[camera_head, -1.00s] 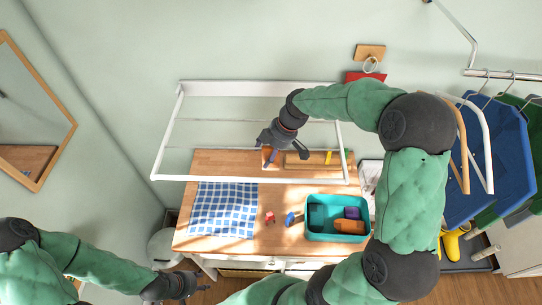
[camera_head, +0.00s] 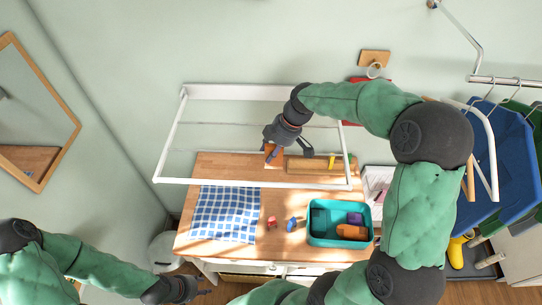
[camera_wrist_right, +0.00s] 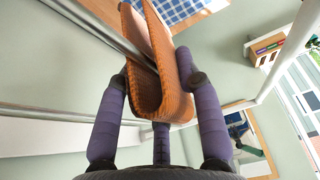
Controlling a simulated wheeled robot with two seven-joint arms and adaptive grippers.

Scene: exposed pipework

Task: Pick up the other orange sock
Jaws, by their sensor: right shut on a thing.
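An orange sock (camera_wrist_right: 170,75) hangs folded over a thin metal rail (camera_wrist_right: 110,32) of the white drying rack in the right wrist view. The rail runs inside the fold. My right gripper (camera_wrist_right: 162,90) is shut on the sock with its purple fingers at both sides of the fold. In the head view this sock (camera_head: 273,152) shows as a small orange patch at my right gripper (camera_head: 288,147). Another orange thing, seemingly a sock (camera_head: 352,232), lies in the teal bin (camera_head: 340,243). My left gripper (camera_head: 188,290) is low at the left; its fingers are too small to read.
The white drying rack (camera_head: 170,140) stands out from the wall over the wooden worktop (camera_head: 268,255). A blue checked cloth (camera_head: 226,214) and small red and blue things (camera_head: 291,224) lie there. Purple and dark things share the bin. Clothes on hangers (camera_head: 512,150) are at the right.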

